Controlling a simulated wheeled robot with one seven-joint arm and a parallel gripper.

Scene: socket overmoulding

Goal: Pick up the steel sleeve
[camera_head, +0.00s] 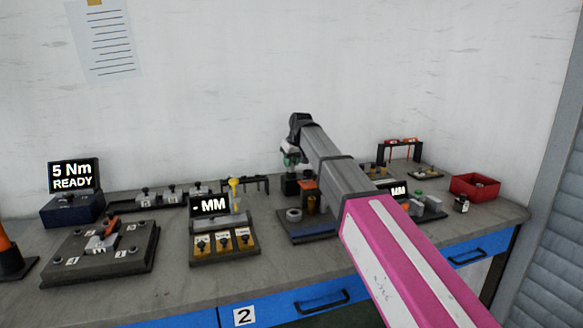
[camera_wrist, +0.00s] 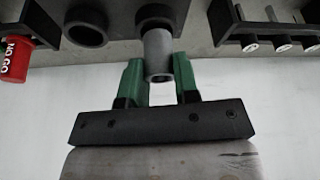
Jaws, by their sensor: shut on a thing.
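The steel sleeve (camera_wrist: 158,52) is a plain grey tube with an open end, seen in the wrist view between the two green fingers of my gripper (camera_wrist: 159,74). The gripper is shut on it. The sleeve's far end lies against a dark round holder (camera_wrist: 160,13); I cannot tell whether it is still seated there. In the head view my gripper (camera_head: 290,160) is above the back of the bench, over a dark block (camera_head: 290,186). The sleeve cannot be made out in that view.
In the wrist view, an empty dark ring (camera_wrist: 87,27) and a red NO GO gauge (camera_wrist: 15,60) stand left, and a rack with pins (camera_wrist: 268,32) stands right. On the bench are a MM display (camera_head: 210,206), a red bin (camera_head: 475,187) and a fixture plate (camera_head: 102,252).

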